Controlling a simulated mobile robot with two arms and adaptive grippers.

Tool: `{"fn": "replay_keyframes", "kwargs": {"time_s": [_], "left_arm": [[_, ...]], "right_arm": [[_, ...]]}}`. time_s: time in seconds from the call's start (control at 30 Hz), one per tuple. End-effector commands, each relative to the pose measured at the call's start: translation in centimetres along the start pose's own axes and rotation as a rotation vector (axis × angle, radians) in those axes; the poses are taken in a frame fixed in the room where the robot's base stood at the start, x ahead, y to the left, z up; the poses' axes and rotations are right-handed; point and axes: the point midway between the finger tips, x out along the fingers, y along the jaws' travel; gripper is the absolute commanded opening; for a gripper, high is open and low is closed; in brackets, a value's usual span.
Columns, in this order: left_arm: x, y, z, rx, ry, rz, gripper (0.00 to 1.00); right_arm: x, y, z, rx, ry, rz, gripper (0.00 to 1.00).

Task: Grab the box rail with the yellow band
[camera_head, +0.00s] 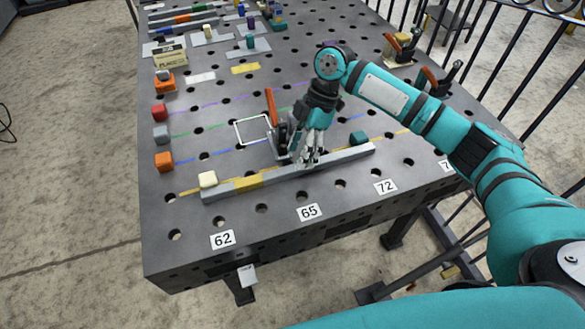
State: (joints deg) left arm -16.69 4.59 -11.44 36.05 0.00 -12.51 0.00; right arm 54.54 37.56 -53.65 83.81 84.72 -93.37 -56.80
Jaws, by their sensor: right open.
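The box rail (225,189) is a long grey bar lying on the dark perforated table, slanting up to the right near the front edge. Its yellow band (248,182) is near its left end. My right gripper (309,163) is open and points down at the middle of the rail, to the right of the band. Its fingers overlap the rail in the picture; I cannot tell whether they straddle or touch it. My left gripper is not in view.
An orange-handled clamp (271,108) stands right beside my right gripper. A pale yellow block (208,179) is at the rail's left end, a teal block (358,138) behind its right part. Orange (164,162), grey (161,135) and red (159,112) blocks line the left edge.

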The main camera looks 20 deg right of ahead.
Motion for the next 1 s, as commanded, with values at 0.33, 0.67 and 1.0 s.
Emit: {"fn": "replay_keyframes", "kwargs": {"time_s": [0.33, 0.67, 1.0], "left_arm": [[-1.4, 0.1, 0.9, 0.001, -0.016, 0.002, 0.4], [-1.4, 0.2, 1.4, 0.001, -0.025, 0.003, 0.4], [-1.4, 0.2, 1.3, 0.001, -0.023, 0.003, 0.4]], "right_arm": [[4.5, 0.5, 0.1, 0.0, 0.0, -0.002, 0.54], [4.8, 0.5, 0.1, 0.0, 0.0, -0.001, 0.45], [4.7, 0.5, 0.1, 0.0, 0.0, -0.001, 0.01]]}}
